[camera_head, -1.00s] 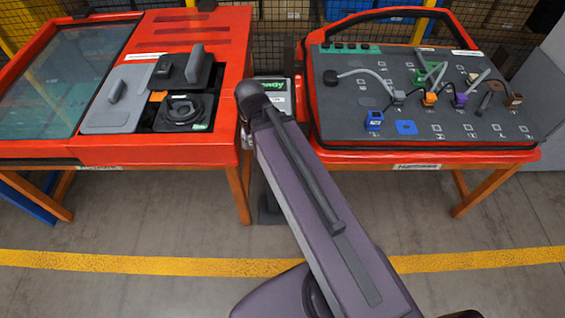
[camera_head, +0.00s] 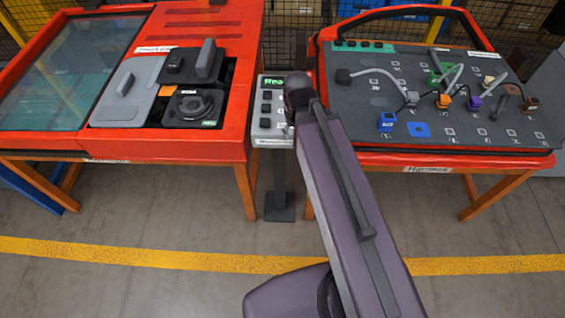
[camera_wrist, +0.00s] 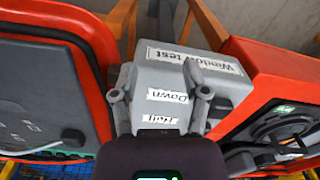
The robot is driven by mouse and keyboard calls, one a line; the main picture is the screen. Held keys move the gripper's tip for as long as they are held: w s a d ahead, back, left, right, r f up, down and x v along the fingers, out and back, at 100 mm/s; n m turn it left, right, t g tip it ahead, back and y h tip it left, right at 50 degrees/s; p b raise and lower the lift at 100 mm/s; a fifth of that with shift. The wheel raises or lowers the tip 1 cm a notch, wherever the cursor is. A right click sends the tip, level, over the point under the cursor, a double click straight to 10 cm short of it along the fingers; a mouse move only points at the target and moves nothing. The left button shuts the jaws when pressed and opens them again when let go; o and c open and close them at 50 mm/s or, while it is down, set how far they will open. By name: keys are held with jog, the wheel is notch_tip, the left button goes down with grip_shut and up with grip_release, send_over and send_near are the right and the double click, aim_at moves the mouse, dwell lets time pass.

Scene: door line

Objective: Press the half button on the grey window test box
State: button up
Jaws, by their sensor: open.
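The grey window test box (camera_head: 272,136) stands on a post between two red tables. In the head view it has a green display (camera_head: 273,82) and a column of dark buttons (camera_head: 266,108); my arm covers its right part. In the wrist view the box (camera_wrist: 150,80) shows labels "Window test", "Down" and "Half" (camera_wrist: 160,120). My gripper (camera_wrist: 160,94) is open and empty over the box, its fingers either side of the "Down" label. The half button cannot be made out in the wrist view; the right finger and gripper body cover that area. Contact cannot be told.
The left red table (camera_head: 213,146) carries a glass panel and a dark round part in a tray. The right red table (camera_head: 360,158) holds a dark board (camera_head: 470,135) with cables and coloured connectors. Both tables stand close beside the box. Floor in front is clear.

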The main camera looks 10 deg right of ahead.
grip_shut()
jog(key=shift+d, duration=0.1)
dwell(1.3)
